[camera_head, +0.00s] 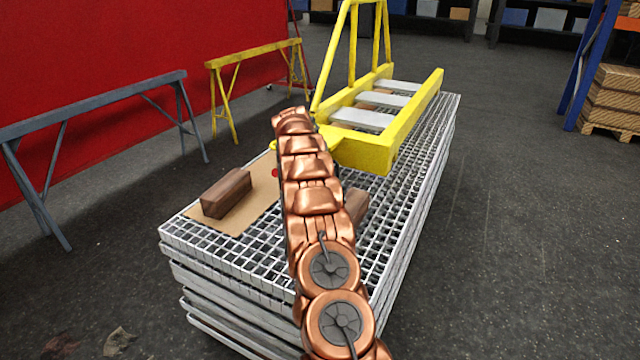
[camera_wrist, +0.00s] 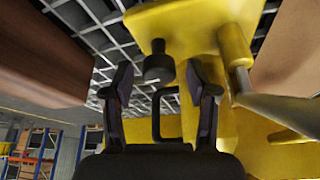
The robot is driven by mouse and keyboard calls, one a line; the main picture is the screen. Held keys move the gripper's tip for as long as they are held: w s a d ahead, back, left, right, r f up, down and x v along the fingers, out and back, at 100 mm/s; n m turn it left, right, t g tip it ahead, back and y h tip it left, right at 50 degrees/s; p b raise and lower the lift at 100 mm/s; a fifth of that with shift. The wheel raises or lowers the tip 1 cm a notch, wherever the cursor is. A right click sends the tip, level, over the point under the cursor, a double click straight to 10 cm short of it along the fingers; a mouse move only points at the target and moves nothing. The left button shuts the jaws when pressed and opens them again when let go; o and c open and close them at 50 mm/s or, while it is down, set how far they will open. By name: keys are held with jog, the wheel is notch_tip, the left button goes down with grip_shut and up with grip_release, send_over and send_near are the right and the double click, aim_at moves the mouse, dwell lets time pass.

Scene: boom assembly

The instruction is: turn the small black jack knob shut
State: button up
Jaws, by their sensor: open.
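In the wrist view a small black knob (camera_wrist: 158,66) sits under a yellow plate of the boom, between the two fingertips of my gripper (camera_wrist: 158,75). My gripper is open, with a visible gap on both sides of the knob. A thin black bent bar (camera_wrist: 157,117) shows behind the fingers. In the head view the yellow boom (camera_head: 365,152) lies on the stack of steel gratings (camera_head: 405,245). My arm hides its near end, the knob and my gripper there.
A brown wooden block (camera_head: 226,193) lies on a cardboard sheet (camera_head: 262,201) on the gratings. A second block (camera_head: 356,205) is partly behind my arm. A grey trestle (camera_head: 100,105) and a yellow trestle (camera_head: 250,55) stand left.

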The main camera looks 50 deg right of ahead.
jog(key=v, duration=1.2)
jog(key=shift+s+d+f+n+t+y+p, duration=0.1)
jog(key=shift+d+f+n+t+y+p, duration=0.5)
jog(key=shift+f+n, duration=1.5)
jog(key=shift+s+d+f+n+t+y+p, duration=0.1)
jog(key=shift+d+f+n+t+y+p, duration=0.5)
jog(key=shift+f+n, duration=1.5)
jog(key=shift+d+f+n+t+y+p, duration=0.2)
jog(key=shift+d+f+n+t, duration=1)
jog(key=shift+n, duration=1.5)
jog(key=shift+a+f+g, duration=0.15)
jog(key=shift+g, duration=0.15)
